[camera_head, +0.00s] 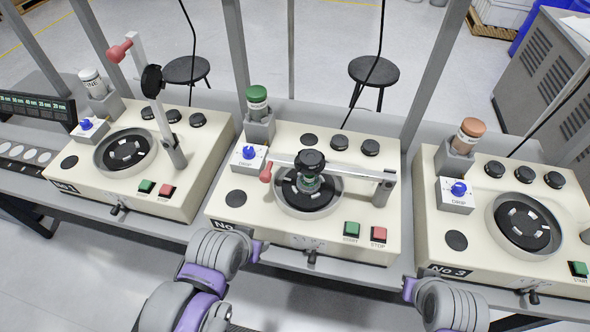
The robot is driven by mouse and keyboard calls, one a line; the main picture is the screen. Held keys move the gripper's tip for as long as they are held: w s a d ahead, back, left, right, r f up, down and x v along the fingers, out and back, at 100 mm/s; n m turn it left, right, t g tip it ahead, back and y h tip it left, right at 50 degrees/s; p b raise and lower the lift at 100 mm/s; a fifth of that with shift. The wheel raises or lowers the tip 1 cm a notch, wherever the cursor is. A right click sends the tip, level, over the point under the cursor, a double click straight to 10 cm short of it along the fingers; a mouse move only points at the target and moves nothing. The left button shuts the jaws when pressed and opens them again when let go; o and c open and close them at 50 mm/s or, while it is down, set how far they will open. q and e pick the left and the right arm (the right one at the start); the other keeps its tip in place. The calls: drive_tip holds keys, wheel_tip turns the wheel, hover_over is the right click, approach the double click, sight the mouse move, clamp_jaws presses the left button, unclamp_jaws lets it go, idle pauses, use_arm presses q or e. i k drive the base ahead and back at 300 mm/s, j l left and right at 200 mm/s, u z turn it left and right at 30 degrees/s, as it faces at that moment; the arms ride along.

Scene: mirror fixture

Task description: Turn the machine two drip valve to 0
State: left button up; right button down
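Machine two (222,205) is the cream middle machine, its number label partly hidden by my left arm. The knob's pointer setting is too small to read. My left gripper (257,250) is at the front edge of machine two, below and apart from the knob; its fingers are not clearly shown. My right gripper (409,289) is low between machines two and three, away from the knob; its fingers are not clear either. Nothing is seen held.
Machine two's swing arm (345,170) lies across its round plate, with a red handle (266,172) close to the knob. Machine one (190,195), its arm raised, stands left; machine three (430,215) stands right. START (352,229) and STOP (379,234) buttons are at machine two's front right.

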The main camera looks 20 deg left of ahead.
sight(249, 152)
drive_tip(key=u, duration=1.05)
